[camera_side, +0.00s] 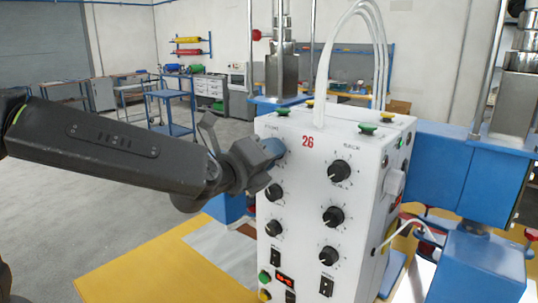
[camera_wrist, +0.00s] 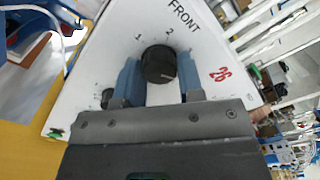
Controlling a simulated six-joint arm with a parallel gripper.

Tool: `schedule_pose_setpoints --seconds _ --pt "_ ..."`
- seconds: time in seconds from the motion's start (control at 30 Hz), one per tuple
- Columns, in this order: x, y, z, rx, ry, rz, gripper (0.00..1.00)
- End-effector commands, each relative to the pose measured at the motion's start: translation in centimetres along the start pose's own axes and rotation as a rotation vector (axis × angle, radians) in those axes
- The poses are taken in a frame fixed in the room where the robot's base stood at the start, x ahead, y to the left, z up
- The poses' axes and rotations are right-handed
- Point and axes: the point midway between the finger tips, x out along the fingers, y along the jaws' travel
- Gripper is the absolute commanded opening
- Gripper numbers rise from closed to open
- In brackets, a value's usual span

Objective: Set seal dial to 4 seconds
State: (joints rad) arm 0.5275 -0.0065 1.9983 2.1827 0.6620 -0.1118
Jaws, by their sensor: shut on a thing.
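The white control box (camera_side: 300,217) carries two columns of black dials on its front. My gripper (camera_side: 272,152) is at the upper left dial, which its fingers hide in the side view. In the wrist view, my gripper's blue fingers (camera_wrist: 159,80) are shut on that black dial (camera_wrist: 158,62), one on each side. The word FRONT and scale numbers 1 and 2 show beside it. I cannot read its pointer setting or the rest of its scale. The other dials include upper right (camera_side: 340,171), middle right (camera_side: 333,216) and middle left (camera_side: 274,192).
Green and yellow buttons and white hoses (camera_side: 325,75) are on top of the box. A blue machine frame (camera_side: 435,170) stands at right. A yellow table (camera_side: 150,270) lies below.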

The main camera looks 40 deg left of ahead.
Motion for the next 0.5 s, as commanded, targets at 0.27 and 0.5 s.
schedule_pose_setpoints --seconds 0.27,0.5 --pt "-0.01 0.07 0.02 0.147 -0.001 0.001 0.11" --pt "-0.01 0.08 0.02 0.201 -0.001 0.001 0.11"
